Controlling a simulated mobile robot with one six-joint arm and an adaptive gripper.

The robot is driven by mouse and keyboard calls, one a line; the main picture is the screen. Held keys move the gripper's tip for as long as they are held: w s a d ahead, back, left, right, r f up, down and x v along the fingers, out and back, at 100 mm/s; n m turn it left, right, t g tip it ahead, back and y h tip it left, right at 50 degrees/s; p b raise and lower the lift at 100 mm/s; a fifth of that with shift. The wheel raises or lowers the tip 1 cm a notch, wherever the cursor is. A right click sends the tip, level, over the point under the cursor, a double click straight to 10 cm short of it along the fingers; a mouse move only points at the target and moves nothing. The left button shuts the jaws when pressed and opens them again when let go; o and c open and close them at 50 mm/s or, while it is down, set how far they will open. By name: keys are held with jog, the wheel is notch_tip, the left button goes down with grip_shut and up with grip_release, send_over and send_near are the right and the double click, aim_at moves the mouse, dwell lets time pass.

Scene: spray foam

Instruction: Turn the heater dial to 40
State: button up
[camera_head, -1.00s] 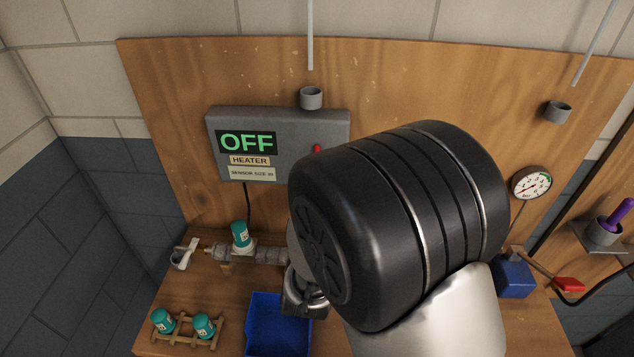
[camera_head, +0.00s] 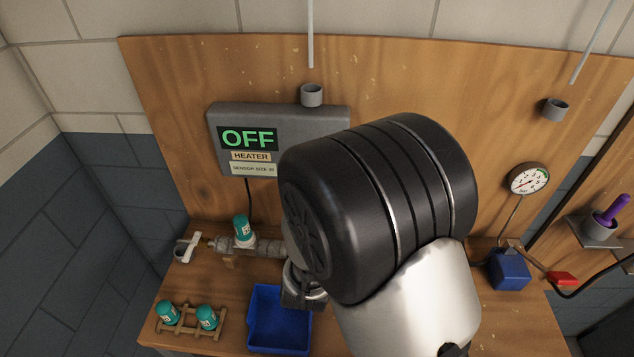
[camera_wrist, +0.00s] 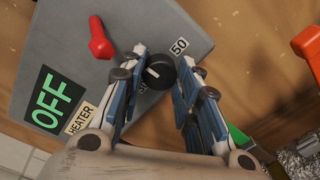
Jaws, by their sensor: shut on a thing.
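The grey heater box (camera_head: 290,122) hangs on the wooden board and its green display (camera_head: 249,139) reads OFF. In the wrist view the box (camera_wrist: 140,22) is tilted and its display (camera_wrist: 50,100) also reads OFF. The black round dial (camera_wrist: 159,72), with a pale mark on its face, sits at the box's edge. My gripper (camera_wrist: 164,75) is shut on the dial, a fingertip on either side. A label 50 (camera_wrist: 179,46) shows just beyond the dial; other scale numbers are hidden by my fingers or unreadable. My arm hides the gripper and dial in the head view.
A red lever (camera_wrist: 99,38) stands out from the box near the dial. Below the box are a pipe fitting with a teal-capped bottle (camera_head: 242,230), a blue tray (camera_head: 279,325) and a rack of teal bottles (camera_head: 190,321). A pressure gauge (camera_head: 528,179) is at the right.

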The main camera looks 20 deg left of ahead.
jog(key=o, duration=1.1)
jog(key=shift+c, duration=0.2)
jog(key=v, duration=0.7)
jog(key=shift+s, duration=0.25)
jog(key=shift+w, duration=0.1)
